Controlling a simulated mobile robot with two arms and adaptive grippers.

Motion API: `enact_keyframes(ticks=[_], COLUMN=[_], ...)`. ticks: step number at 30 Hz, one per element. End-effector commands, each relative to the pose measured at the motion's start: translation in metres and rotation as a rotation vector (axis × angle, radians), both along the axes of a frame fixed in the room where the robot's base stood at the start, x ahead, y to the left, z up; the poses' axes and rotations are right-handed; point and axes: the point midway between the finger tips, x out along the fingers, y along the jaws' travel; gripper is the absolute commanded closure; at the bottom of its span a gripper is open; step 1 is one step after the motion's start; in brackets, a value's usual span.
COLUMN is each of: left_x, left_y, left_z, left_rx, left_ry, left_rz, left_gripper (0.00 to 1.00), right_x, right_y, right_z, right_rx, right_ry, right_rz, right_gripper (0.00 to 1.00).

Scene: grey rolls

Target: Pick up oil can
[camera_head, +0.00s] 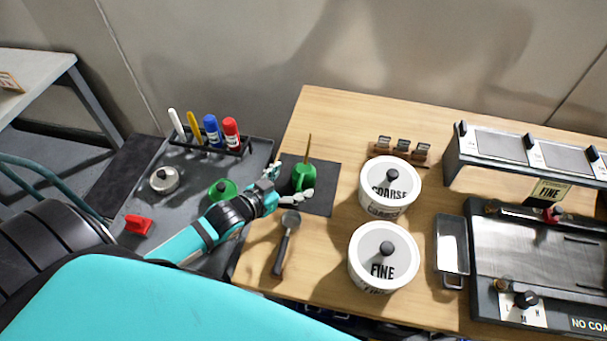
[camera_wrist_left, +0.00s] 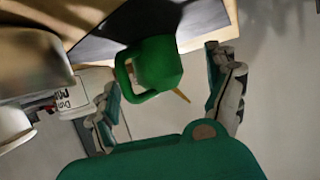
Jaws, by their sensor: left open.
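The green oil can (camera_head: 302,179), with a thin brownish spout pointing up, stands on a dark mat (camera_head: 320,204) on the wooden table. My left gripper (camera_head: 288,184) is open at the can's near left side, with one finger towards the back and one towards the front. In the left wrist view the oil can (camera_wrist_left: 160,62), with its loop handle to the left, shows between and beyond the fingers of my left gripper (camera_wrist_left: 168,88). I cannot tell whether a finger touches it. My right gripper is not in view.
White lidded pots marked COARSE (camera_head: 388,190) and FINE (camera_head: 383,257) stand right of the mat. A dark-handled scoop (camera_head: 284,245) lies in front. A grey side surface (camera_head: 190,185) holds markers in a rack (camera_head: 210,146), a metal lidded pot (camera_head: 164,180) and a green round item (camera_head: 222,191).

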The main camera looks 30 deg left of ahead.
Motion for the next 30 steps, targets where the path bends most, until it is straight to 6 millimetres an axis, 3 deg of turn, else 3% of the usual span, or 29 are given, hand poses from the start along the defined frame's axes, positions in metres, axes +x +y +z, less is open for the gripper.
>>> enact_keyframes(ticks=[6,16,30], left_x=[0.030,0.036,0.036], left_y=[-0.009,-0.011,-0.011], left_z=[-0.011,-0.015,-0.015], left_rx=[0.000,0.001,0.000], left_ry=[-0.001,0.000,0.000], left_rz=[0.001,-0.001,0.000], left_gripper=[0.12,0.12,0.70], right_x=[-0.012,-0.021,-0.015], right_y=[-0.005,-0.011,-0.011], right_z=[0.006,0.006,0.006], right_rx=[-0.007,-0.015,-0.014], right_ry=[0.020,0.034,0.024], right_rz=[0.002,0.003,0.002], right_gripper=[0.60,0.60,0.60])
